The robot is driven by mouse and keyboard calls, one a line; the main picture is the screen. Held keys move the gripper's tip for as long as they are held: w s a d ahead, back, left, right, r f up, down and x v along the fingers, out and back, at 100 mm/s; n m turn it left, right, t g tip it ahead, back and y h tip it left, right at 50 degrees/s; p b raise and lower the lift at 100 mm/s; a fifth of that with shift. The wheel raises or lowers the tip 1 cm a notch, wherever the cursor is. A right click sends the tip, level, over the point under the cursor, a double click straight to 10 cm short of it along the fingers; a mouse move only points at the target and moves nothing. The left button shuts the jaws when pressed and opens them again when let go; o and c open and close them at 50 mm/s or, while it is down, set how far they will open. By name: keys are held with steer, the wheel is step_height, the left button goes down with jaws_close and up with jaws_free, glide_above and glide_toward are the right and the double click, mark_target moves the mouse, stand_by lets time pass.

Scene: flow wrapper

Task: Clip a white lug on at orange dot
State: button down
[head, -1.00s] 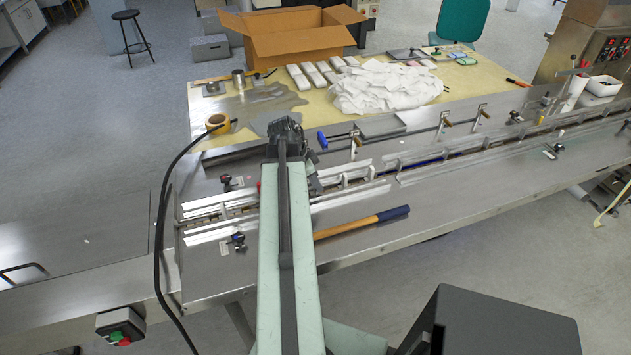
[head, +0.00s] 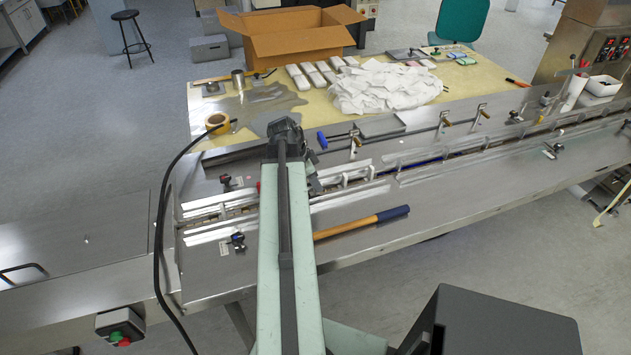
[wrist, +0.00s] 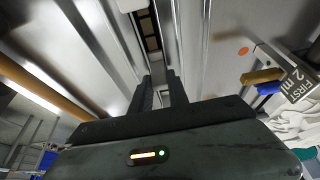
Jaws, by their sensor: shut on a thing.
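My gripper (wrist: 162,92) reaches over the conveyor channel in the wrist view, its two dark fingers a little apart. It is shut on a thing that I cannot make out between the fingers. In the head view my arm hides it. The orange dot (wrist: 243,51) is on the metal surface to the right of the channel, ahead of the fingers. A white lug (wrist: 131,4) shows at the top of the wrist view, at the channel. In the head view several white lugs, one of them here (head: 345,178), stand along the channel right of my arm.
A blue-tipped clamp and other brackets line the far side. A black cable (head: 163,215) hangs at the left. A yellow-brown knob (wrist: 262,76) stands near the dot.

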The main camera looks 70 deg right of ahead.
steer(key=c, duration=1.2)
jaws_free()
steer(key=p+v, duration=0.7)
steer(key=shift+a+r, duration=0.1)
steer(key=shift+r, duration=0.3)
steer(key=shift+w, duration=0.15)
